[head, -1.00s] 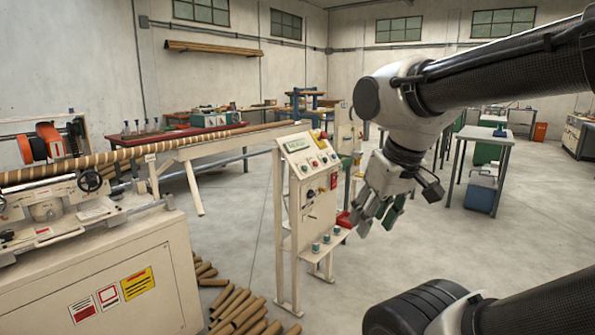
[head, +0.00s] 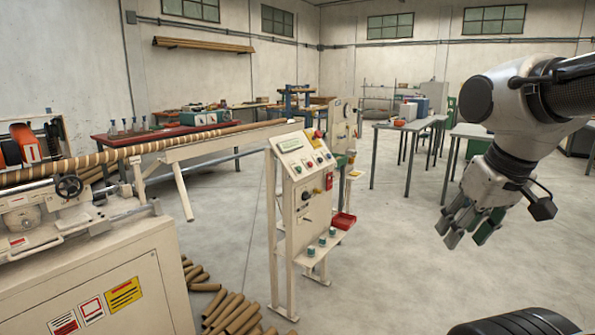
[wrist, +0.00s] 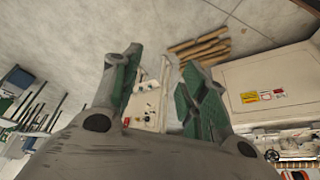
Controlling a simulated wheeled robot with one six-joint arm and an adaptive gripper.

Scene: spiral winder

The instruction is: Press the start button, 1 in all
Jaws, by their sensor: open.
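The control panel (head: 296,150) is a cream sloped box on a stand, left of my gripper in the head view. Its face carries a row of small coloured buttons (head: 309,165); which one is the start button is too small to tell. The panel also shows between my fingers in the wrist view (wrist: 152,103), some way off. My gripper (head: 468,225) hangs in the air at the right of the head view, fingers downward, apart from the panel. It is open and empty; its green-padded fingers spread in the wrist view (wrist: 162,62).
The cream winder machine (head: 90,275) with a long brown tube fills the left. Cardboard tubes (head: 235,312) lie on the floor beside the stand. A red tray (head: 343,220) sits on the stand's low shelf. Tables (head: 405,125) stand behind; the floor between panel and gripper is clear.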

